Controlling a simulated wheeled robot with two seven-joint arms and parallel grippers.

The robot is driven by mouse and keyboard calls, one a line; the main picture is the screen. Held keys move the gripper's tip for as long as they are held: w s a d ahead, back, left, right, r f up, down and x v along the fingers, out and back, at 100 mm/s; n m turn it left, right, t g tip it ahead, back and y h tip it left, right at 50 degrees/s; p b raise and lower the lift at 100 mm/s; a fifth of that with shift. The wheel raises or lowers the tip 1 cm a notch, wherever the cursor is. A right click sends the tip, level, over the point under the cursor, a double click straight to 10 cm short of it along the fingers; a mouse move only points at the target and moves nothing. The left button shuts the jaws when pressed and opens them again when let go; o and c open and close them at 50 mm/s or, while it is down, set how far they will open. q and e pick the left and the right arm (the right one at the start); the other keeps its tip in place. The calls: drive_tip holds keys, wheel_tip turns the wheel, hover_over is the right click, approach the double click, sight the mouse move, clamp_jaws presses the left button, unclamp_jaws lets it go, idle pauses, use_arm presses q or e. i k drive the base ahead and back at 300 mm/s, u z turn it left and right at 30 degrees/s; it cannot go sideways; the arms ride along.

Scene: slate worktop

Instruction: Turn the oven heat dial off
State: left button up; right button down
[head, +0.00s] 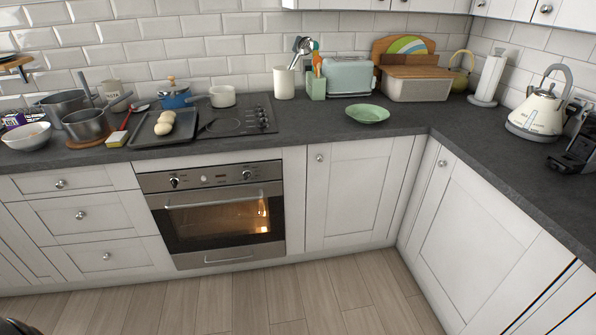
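The built-in oven (216,254) sits under the worktop, its door closed and a warm orange glow behind the glass. Its steel control panel (210,177) runs above the door handle (215,201). A round dial (174,182) is at the left of the panel and another dial (246,174) is at the right. Smaller controls sit between them. The markings are too small to read, so I cannot tell which dial is the heat dial or where either points. Neither gripper is visible; a dark shape in the bottom left corner is too cut off to identify.
The hob (236,121) is above the oven, with a black tray (155,133) holding pale rolls beside it. Pots (86,123) crowd the left worktop. A green plate (367,114) and a kettle (538,112) stand to the right. The wooden floor (240,303) before the oven is clear.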

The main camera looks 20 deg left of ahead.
sight(247, 174)
drive_tip(key=z, duration=0.2)
drive_tip(key=i, duration=1.25)
drive_tip(key=u, duration=0.6)
